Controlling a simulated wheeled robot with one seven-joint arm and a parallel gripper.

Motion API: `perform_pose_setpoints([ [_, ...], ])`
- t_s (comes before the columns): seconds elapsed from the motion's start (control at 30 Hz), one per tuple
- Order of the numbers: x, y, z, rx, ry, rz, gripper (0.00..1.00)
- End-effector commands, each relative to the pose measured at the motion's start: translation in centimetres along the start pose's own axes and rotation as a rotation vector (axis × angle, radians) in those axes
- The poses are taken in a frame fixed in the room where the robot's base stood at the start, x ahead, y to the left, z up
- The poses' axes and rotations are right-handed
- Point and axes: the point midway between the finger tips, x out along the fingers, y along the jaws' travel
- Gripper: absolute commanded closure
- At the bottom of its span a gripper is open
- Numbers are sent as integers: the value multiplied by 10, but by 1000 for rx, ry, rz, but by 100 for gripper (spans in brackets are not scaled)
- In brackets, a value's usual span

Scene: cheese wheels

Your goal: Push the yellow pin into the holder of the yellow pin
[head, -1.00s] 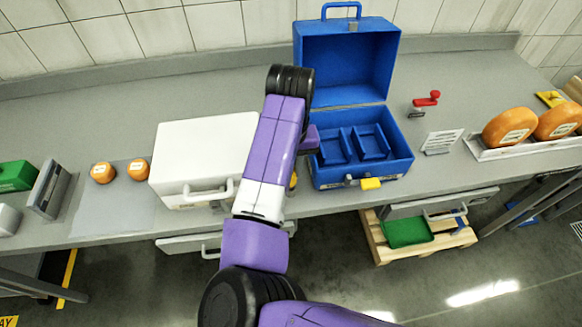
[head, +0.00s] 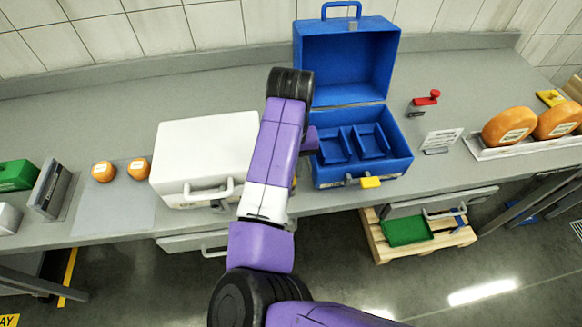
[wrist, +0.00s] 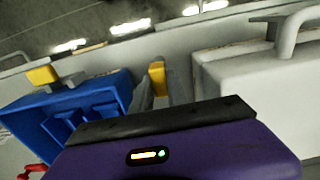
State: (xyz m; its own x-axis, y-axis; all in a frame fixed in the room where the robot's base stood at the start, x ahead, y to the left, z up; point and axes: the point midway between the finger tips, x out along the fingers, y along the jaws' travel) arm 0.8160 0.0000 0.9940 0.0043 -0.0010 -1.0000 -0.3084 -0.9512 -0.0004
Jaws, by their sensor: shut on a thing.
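The yellow pin (wrist: 156,78) shows upright between the grey fingers of my gripper (wrist: 160,90) in the wrist view. My gripper is shut on it, between the blue case (wrist: 85,105) and the white case (wrist: 245,85). In the head view my arm hides the gripper and the pin. A yellow block (head: 370,183) sits at the front edge of the open blue case (head: 404,166), beside a small metal part; it also shows in the wrist view (wrist: 42,75). I cannot tell which part is the pin's holder.
The white case (head: 205,150) stands closed left of my arm. Small orange cheeses (head: 103,171) lie further left. A red-handled item (head: 428,98), a label stand (head: 443,140) and a tray of large cheese wheels (head: 510,150) are at right.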

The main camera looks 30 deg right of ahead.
Motion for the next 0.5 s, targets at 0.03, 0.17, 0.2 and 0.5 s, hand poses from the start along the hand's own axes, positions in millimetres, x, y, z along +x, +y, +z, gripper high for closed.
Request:
perform_pose_setpoints([
  [0.03, 2, 0, 0, 0, 0, 0, 100],
  [0.17, 5, 0, 0, 0, 0, 1, 100],
  [0.2, 6, 0, 0, 0, 0, 1, 100],
  [0.5, 12, 0, 0, 1, 0, 1, 100],
])
